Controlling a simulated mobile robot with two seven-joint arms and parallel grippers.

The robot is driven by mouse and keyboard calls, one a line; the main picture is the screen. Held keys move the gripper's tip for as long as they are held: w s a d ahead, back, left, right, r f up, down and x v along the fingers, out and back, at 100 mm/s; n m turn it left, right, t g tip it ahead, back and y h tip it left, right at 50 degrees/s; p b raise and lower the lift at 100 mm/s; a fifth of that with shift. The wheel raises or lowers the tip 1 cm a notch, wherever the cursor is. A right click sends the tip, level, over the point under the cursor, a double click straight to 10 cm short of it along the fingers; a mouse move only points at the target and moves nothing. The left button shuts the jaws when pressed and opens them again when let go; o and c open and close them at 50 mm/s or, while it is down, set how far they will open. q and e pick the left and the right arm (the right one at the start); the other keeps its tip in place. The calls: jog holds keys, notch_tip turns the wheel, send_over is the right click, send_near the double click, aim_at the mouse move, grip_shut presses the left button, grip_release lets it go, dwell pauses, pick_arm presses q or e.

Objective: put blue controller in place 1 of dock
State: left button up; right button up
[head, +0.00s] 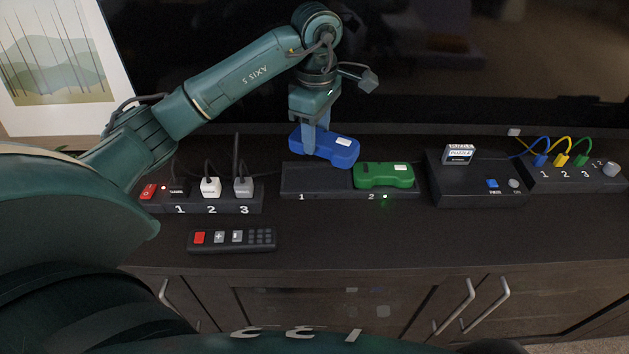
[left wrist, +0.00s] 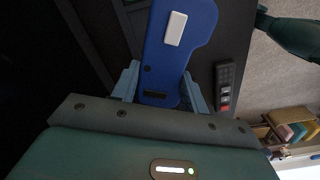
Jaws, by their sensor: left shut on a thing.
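The blue controller (head: 331,147) is gripped by my left gripper (head: 310,140), over place 1 of the dock. The left wrist view also shows the blue controller (left wrist: 178,50) between the two fingers of the left gripper (left wrist: 158,92). The dock (head: 310,184) is a dark, low block with places numbered 1 and 2. The controller appears slightly above the dock and tilted a little; whether it touches is hard to tell. A green controller (head: 384,175) sits in place 2, with a small green light below it. My right gripper is not in view.
A power strip (head: 210,205) with plugs stands left of the dock, and a remote (head: 231,240) lies in front of it. A game console (head: 478,185) with a cartridge and a box with coloured cables (head: 570,178) stand to the right. A dark screen (head: 480,60) rises behind.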

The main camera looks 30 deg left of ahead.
pick_arm(q)
jog(key=n, duration=0.1)
jog(key=a+n, duration=0.1)
jog(key=n, duration=0.1)
jog(key=a+n, duration=0.1)
jog(key=n, duration=0.1)
jog(key=shift+w+a+f, duration=0.25)
jog(key=shift+w+f, duration=0.05)
jog(key=shift+a+f+n, duration=0.1)
jog(key=shift+f+n, duration=0.25)
jog(key=shift+n, duration=0.05)
jog(key=b, duration=0.1)
send_over(307, 178)
notch_tip(307, 178, down, 4)
jog(key=shift+f, duration=0.25)
notch_tip(307, 178, down, 2)
notch_tip(307, 178, down, 3)
jog(key=shift+r, duration=0.1)
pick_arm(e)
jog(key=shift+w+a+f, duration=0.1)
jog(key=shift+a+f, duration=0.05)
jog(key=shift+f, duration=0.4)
pick_arm(q)
jog(key=shift+b, duration=0.3)
